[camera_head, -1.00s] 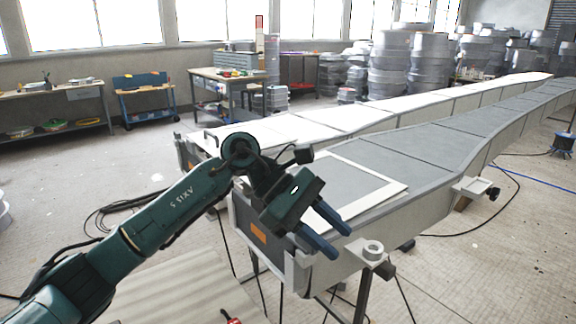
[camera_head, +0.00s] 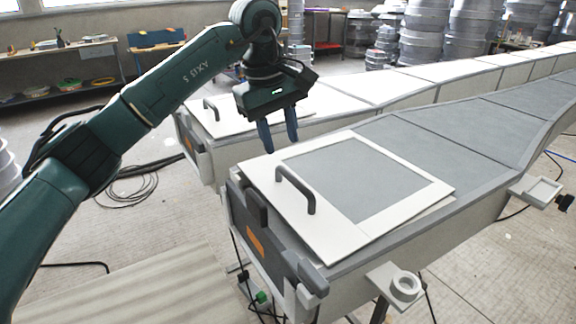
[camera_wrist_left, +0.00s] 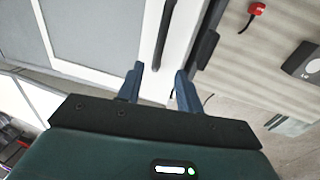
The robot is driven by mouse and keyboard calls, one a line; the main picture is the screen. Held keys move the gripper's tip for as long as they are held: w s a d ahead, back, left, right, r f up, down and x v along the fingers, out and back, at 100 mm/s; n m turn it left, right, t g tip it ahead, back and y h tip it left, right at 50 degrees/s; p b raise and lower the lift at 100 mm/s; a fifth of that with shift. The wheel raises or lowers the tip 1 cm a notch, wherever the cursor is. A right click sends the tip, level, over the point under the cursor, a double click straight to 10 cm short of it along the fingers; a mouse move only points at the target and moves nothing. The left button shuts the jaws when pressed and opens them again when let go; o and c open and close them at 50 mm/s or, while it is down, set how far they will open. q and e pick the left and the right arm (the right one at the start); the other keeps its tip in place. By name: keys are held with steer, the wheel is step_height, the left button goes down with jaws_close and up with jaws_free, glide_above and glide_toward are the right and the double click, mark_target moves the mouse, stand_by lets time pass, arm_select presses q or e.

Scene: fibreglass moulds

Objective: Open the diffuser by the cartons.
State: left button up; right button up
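A pale framed lid with a grey middle panel (camera_head: 370,175), which may be the diffuser, lies on the near end of the nearer long grey mould (camera_head: 480,125). A dark bar handle (camera_head: 296,187) stands on its white border. My left gripper (camera_head: 279,140) hangs fingers-down above the lid's far left corner, apart from the handle. Its two blue fingers are spread and empty. In the left wrist view the handle (camera_wrist_left: 164,38) runs ahead of the gap between the fingertips (camera_wrist_left: 159,70). I recognise no cartons. My right gripper is not in view.
A second mould with a white lid and its own handle (camera_head: 211,107) runs behind. A bracket with a ring (camera_head: 404,286) juts from the near side. Cables (camera_head: 140,185) lie on the floor. Stacked grey forms (camera_head: 420,40) stand at the back.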

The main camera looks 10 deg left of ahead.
mark_target(289, 174)
arm_select(q)
steer(key=f, duration=0.5)
steer(key=w+d+f, duration=0.1)
steer(key=f, duration=0.1)
steer(key=shift+w+d+f, duration=0.1)
steer(key=shift+f, duration=0.3)
steer(key=shift+c, duration=0.3)
jaws_close()
